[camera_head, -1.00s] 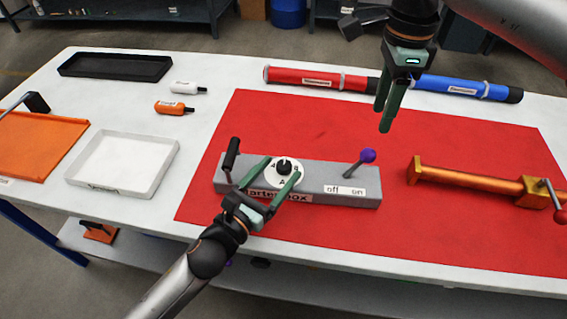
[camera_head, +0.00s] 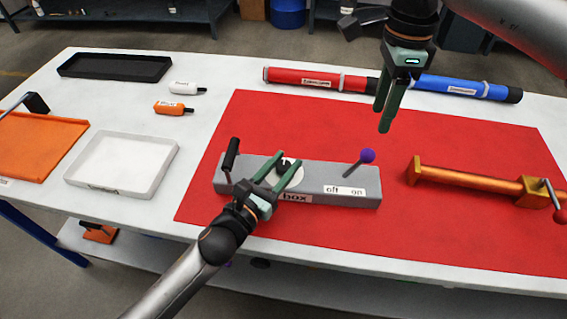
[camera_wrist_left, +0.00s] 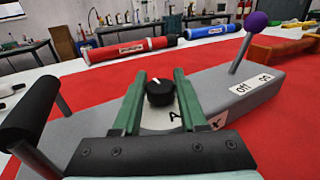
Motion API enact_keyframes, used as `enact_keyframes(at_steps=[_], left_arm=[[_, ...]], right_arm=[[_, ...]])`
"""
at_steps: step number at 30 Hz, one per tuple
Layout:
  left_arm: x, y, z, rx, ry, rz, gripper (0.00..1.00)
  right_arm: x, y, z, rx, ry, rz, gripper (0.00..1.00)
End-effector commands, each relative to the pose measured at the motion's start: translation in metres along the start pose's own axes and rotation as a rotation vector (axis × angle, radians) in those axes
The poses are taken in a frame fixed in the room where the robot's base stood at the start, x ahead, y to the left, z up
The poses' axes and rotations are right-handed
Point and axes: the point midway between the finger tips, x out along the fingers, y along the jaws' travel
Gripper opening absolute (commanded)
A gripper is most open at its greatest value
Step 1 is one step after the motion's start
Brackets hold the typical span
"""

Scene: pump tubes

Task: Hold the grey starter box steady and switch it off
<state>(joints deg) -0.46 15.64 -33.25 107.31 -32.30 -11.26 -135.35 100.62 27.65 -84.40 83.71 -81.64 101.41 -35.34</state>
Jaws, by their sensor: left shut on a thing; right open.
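The grey starter box (camera_head: 330,178) lies on the red mat, with a black handle (camera_head: 230,158) at its left end. A purple-knobbed lever (camera_head: 367,156) near its right end leans right, toward the "on" side of the off/on label (camera_head: 344,190). My left gripper (camera_head: 288,162) is shut on the black dial knob (camera_wrist_left: 160,92) in the middle of the box; its fingers cover part of the white dial. The lever also shows in the left wrist view (camera_wrist_left: 257,23). My right gripper (camera_head: 383,120) is open and empty, above the mat behind the lever.
An orange-gold pump (camera_head: 470,181) with a red-knobbed crank lies right of the box. A red tube (camera_head: 300,77) and a blue tube (camera_head: 465,88) lie behind. White, orange and black trays and two small bottles are at the left. The red mat (camera_head: 300,120) is clear behind the box.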

Motion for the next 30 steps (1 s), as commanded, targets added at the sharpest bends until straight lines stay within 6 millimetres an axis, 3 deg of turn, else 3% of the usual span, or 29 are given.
enact_keyframes(at_steps=[1,8,30], left_arm=[[-0.0001,0.0000,-0.0002,0.000,0.000,0.000,0.26],[-0.0002,0.0000,-0.0002,0.000,0.000,0.000,0.00],[-0.0002,0.0001,-0.0004,0.000,0.001,0.000,0.00]], right_arm=[[0.0000,0.0000,0.0000,0.000,0.000,0.000,0.50],[0.0000,0.0000,0.0000,0.000,0.000,0.000,0.50],[0.0000,0.0000,0.0000,0.000,0.000,0.000,0.50]])
